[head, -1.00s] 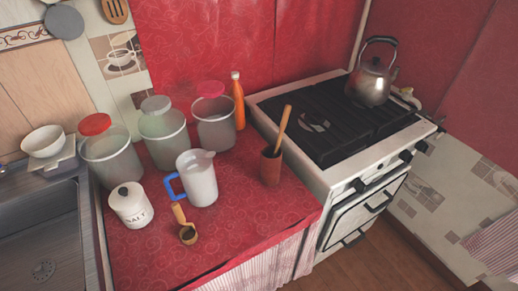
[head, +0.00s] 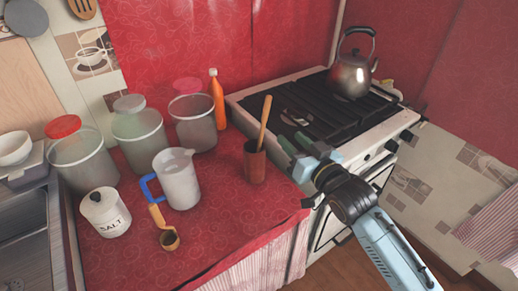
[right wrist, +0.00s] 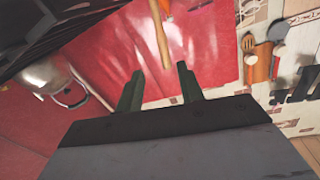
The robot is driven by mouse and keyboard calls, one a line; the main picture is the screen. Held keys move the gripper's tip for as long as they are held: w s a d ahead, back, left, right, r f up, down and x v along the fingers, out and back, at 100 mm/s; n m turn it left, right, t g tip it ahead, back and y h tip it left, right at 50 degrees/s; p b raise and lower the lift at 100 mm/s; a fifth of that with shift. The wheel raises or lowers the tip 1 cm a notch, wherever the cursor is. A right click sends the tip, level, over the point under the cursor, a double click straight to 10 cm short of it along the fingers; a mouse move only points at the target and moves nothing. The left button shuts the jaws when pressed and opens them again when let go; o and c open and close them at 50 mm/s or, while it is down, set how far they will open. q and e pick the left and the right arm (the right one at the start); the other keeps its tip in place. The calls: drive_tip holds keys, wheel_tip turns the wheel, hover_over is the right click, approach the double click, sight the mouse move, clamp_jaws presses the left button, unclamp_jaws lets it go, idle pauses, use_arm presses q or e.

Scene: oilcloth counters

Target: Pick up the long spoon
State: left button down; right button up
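The long spoon (head: 264,122) stands leaning in a brown cup (head: 254,163) on the red counter, close to the stove. Only its wooden handle shows; its lower end is hidden in the cup. My right gripper (head: 292,145) is just right of the cup, above the counter's edge by the stove. Its two green fingers are apart with nothing between them. In the right wrist view the wooden handle (right wrist: 160,35) shows beyond the open fingers (right wrist: 159,68), apart from them. My left gripper is not in view.
A kettle (head: 351,75) sits on the stove (head: 322,110).

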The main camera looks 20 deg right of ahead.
sight(266, 117)
drive_tip(key=b+x, duration=0.1)
drive_tip(key=x, duration=1.1)
drive_tip(key=shift+a+b, duration=0.25)
drive_tip(key=shift+b, duration=0.05)
drive_tip(key=shift+w+a, duration=0.1)
drive_tip(key=shift+w, duration=0.4)
drive_tip(key=c, duration=0.6)
clamp_jaws()
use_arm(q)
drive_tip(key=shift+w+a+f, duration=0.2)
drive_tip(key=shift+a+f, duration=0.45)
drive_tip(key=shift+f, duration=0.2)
